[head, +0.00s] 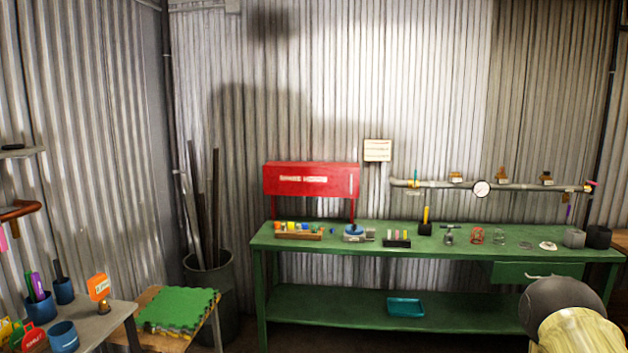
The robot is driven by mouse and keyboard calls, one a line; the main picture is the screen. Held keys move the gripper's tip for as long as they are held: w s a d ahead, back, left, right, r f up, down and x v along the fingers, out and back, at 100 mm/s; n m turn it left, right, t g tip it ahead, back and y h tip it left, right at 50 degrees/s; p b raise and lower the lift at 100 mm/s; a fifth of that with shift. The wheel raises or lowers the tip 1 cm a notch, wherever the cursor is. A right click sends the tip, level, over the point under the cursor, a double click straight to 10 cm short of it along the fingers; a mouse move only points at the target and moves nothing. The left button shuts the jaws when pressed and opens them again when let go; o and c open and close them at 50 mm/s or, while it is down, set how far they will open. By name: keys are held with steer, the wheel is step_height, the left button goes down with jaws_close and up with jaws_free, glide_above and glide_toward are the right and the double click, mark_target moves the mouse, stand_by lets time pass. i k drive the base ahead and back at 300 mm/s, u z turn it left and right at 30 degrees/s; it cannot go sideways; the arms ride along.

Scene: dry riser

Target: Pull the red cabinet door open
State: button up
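The red cabinet (311,180) stands on red legs above the left part of the green workbench, against the corrugated wall. Its front carries a pale label with lettering I cannot read. A thin pale upright bar, perhaps a handle, shows near the right edge of the front. The door looks shut. Part of my arm, dark and cream, shows at the lower right, well away from the cabinet. My gripper's fingers are not in view.
The green workbench (350,242) holds a wooden tray (299,235) and several small items. A pipe with a gauge (481,189) runs along the wall. A bin of long bars (210,275) stands left of the bench. A low table with a green mat (178,310) is at lower left.

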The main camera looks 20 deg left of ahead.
mark_target(327, 179)
steer(key=i, duration=1.95)
steer(key=u, duration=0.75)
